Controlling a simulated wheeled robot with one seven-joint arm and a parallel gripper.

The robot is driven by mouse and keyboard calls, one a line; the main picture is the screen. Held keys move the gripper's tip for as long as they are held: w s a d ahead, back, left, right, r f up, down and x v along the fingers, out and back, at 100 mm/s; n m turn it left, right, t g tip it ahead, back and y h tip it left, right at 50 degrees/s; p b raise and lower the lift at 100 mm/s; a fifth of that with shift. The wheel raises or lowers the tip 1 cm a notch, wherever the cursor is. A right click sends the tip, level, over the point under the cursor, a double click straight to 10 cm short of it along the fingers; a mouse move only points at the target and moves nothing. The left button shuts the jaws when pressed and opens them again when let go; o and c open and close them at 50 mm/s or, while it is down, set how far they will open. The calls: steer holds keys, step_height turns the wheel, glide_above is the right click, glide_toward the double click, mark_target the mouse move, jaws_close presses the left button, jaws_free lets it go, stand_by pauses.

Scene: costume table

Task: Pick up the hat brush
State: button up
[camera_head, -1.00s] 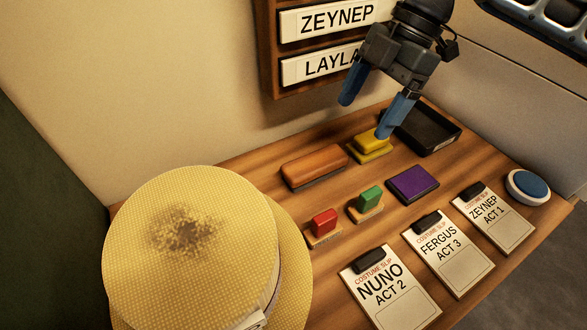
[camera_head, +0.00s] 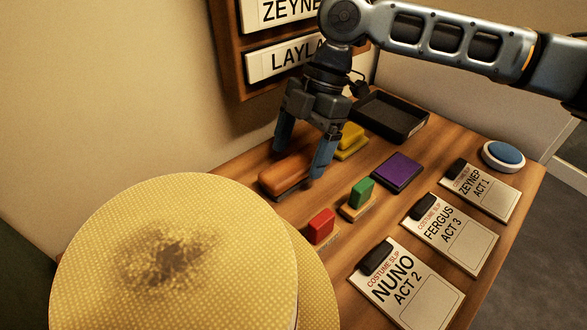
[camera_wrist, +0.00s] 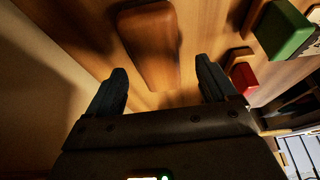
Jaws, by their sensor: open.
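The hat brush (camera_head: 284,174) has an orange-brown wooden back over a dark underside. It lies on the table near the wall, behind the red and green stamps. My gripper (camera_head: 303,165) is open and points down above the brush in the head view, one finger on its left side and one on its right. I cannot tell the exact height of the fingertips over the table.
A straw hat (camera_head: 170,255) with a dark stain fills the front left. A red stamp (camera_head: 321,227), green stamp (camera_head: 361,193), yellow stamp (camera_head: 350,138) and purple pad (camera_head: 398,171) stand nearby. A black tray (camera_head: 391,117), costume slips (camera_head: 450,230) and a blue button (camera_head: 503,156) lie farther right.

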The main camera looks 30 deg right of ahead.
mark_target(295, 163)
steer(key=shift+x, duration=1.55)
steer(key=shift+w, duration=0.15)
steer(key=c, duration=1.1)
steer(key=shift+r, duration=0.1)
steer(key=shift+s+r, duration=0.2)
steer(key=shift+r, duration=0.2)
steer(key=r, duration=0.4)
steer(key=s+r, duration=0.1)
steer(key=r, duration=0.1)
steer(key=shift+d, duration=0.15)
steer(key=s+d, duration=0.1)
steer(key=s, duration=0.5)
steer(key=s+d+b, duration=0.1)
steer(key=s, duration=0.5)
steer(key=s+d, duration=0.1)
steer(key=s, duration=0.5)
steer(key=shift+s+d+b, duration=0.15)
steer(key=shift+d+b, duration=0.15)
steer(key=shift+b, duration=0.1)
